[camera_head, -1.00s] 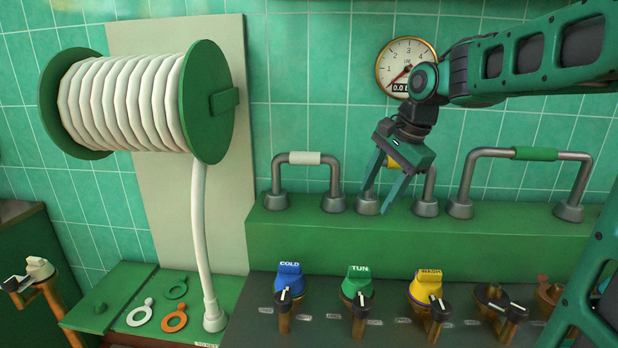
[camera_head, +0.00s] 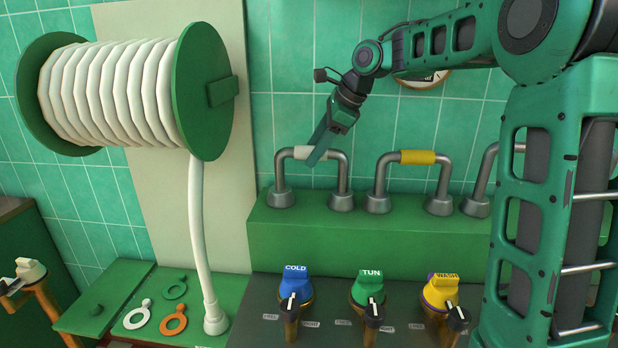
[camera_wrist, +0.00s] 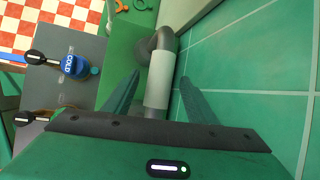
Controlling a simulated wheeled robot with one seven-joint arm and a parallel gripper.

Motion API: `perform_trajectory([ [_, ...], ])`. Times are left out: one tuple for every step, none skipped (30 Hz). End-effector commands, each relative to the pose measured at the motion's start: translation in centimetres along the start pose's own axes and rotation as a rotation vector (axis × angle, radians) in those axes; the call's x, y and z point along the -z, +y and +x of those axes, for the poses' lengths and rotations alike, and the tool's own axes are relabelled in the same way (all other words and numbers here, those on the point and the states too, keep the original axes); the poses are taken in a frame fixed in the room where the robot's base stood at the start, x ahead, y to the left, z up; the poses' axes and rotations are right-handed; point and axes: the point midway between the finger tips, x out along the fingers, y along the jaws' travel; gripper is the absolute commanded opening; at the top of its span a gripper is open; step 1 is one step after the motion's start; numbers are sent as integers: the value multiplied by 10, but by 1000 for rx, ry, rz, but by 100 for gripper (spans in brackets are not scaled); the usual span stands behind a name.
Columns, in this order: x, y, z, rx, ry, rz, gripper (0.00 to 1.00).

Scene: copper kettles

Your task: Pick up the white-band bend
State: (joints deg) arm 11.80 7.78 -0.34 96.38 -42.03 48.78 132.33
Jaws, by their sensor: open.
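The white-band bend (camera_head: 308,154) is a grey metal U-shaped pipe with a white band on its top bar. It stands upright on two feet on the green ledge, at the left of the row. My gripper (camera_head: 318,150) is at the band, pointing down, seen edge-on in the head view. In the wrist view the white-band bend (camera_wrist: 159,80) runs between the two fingers of my gripper (camera_wrist: 158,90). The fingers are apart, with a gap visible on each side of the band. The foot nearer my camera is hidden behind the gripper body.
The yellow-band bend (camera_head: 417,158) stands just right, with another bend partly hidden behind my arm. A white hose reel (camera_head: 120,95) hangs at left. Below are blue COLD (camera_head: 295,285), green TUN (camera_head: 368,287) and yellow WASH (camera_head: 440,290) valves. The tiled wall is close behind.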

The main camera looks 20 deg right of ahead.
Motion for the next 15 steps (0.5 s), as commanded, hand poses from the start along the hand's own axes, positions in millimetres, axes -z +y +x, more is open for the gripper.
perform_trajectory([
  [0,0,5,-1,0,1,52],
  [1,0,7,0,0,2,52],
  [2,0,8,1,1,2,52],
  [2,-1,9,2,2,3,52],
  [3,-1,10,2,2,3,52],
  [3,-1,12,2,2,3,52],
  [3,-1,13,2,2,3,52],
  [3,-1,15,2,2,2,52],
  [2,0,18,1,2,2,52],
  [2,0,21,1,1,2,52],
  [2,0,25,0,1,2,52],
  [2,0,30,0,2,4,52],
  [1,0,34,-1,2,3,52],
  [0,0,39,-2,2,2,52],
  [0,0,45,0,2,2,52],
])
